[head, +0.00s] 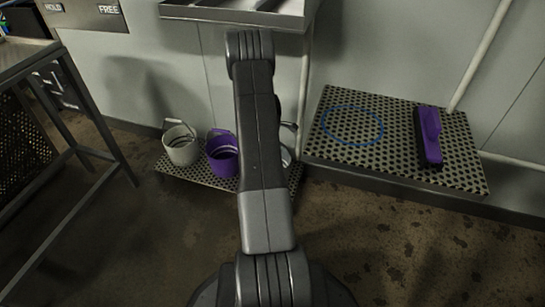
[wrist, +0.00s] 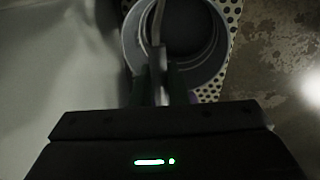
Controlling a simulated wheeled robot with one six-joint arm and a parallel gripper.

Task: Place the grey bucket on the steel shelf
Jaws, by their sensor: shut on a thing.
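The grey bucket (wrist: 132,42) is below my gripper (wrist: 160,88) in the wrist view, its round mouth facing the camera. My gripper is shut on the bucket's handle (wrist: 157,28). In the head view only a sliver of the grey bucket (head: 288,155) shows to the right of my arm, which hides the gripper and most of the bucket. The bucket appears at or just above the low perforated platform; I cannot tell whether it touches. The perforated steel shelf (head: 385,155) is to the right, with a blue ring (head: 352,125) marked on its left part.
A purple brush (head: 429,136) lies on the right part of the shelf. A cream bucket (head: 181,146) and a purple bucket (head: 222,155) stand on the low perforated platform (head: 198,178). A metal table (head: 30,60) is at left. A steel ledge (head: 235,14) is above.

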